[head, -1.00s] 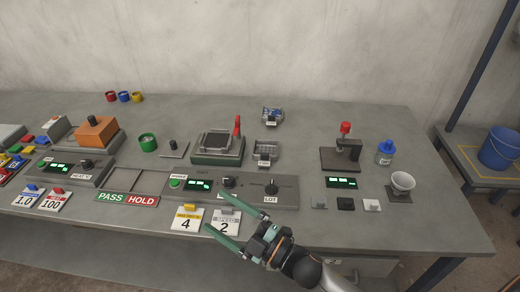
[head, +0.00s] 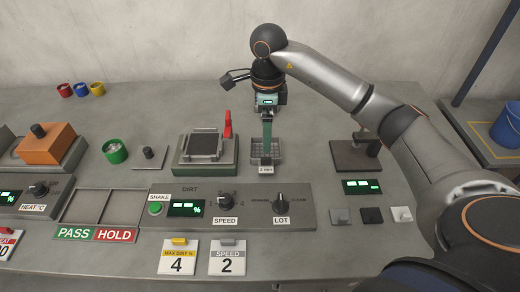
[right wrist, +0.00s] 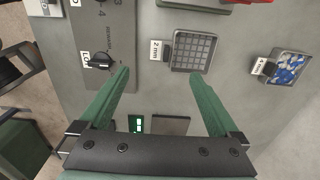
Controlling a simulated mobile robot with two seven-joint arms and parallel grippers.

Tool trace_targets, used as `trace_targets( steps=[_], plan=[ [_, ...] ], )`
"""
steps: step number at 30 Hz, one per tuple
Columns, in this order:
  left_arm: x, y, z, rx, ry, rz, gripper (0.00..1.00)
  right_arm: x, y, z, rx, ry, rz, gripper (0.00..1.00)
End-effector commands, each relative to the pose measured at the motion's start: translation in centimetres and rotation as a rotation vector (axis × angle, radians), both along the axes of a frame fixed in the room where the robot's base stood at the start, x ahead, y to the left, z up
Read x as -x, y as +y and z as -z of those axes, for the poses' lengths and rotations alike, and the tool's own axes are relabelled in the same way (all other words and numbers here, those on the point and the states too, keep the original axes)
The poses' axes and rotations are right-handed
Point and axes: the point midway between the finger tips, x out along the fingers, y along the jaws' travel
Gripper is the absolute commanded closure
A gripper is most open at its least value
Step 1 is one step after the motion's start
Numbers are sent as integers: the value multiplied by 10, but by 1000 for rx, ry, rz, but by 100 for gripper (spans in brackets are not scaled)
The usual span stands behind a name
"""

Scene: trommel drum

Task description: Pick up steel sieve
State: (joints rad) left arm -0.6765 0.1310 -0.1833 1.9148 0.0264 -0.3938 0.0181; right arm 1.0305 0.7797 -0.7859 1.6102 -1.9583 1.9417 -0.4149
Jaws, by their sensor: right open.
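A small grey steel sieve (head: 279,150) with a square mesh and a "2 mm" tag lies on the bench, right of the shaker. In the right wrist view the sieve (right wrist: 193,52) lies flat, with its tag and handle on the left side. My right gripper (head: 267,128) is over the sieve in the head view, its green fingers seen edge-on. In the right wrist view my right gripper (right wrist: 159,72) is open and empty, and the sieve lies beyond the fingertips. My left gripper is not in view.
A second sieve (right wrist: 288,67) tagged "4 mm" holds blue and white pieces. The shaker (head: 206,150) with a red lever stands left of the 2 mm sieve. A control panel (head: 255,192) with knobs lies in front. A dark stand (head: 352,156) is at the right.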

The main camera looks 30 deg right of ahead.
Motion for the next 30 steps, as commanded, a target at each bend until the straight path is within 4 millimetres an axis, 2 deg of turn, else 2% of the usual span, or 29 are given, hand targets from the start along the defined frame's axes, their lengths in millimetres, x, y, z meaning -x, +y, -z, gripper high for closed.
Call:
trace_targets(
  steps=[9,17,24,30],
  plan=[
    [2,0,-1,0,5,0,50,1,0,55,3,5,0,3],
    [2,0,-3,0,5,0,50,0,-1,76,2,6,1,3],
    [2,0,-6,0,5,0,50,-3,-3,111,0,4,1,3],
    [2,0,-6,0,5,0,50,-3,-3,120,1,2,0,3]
  ],
)
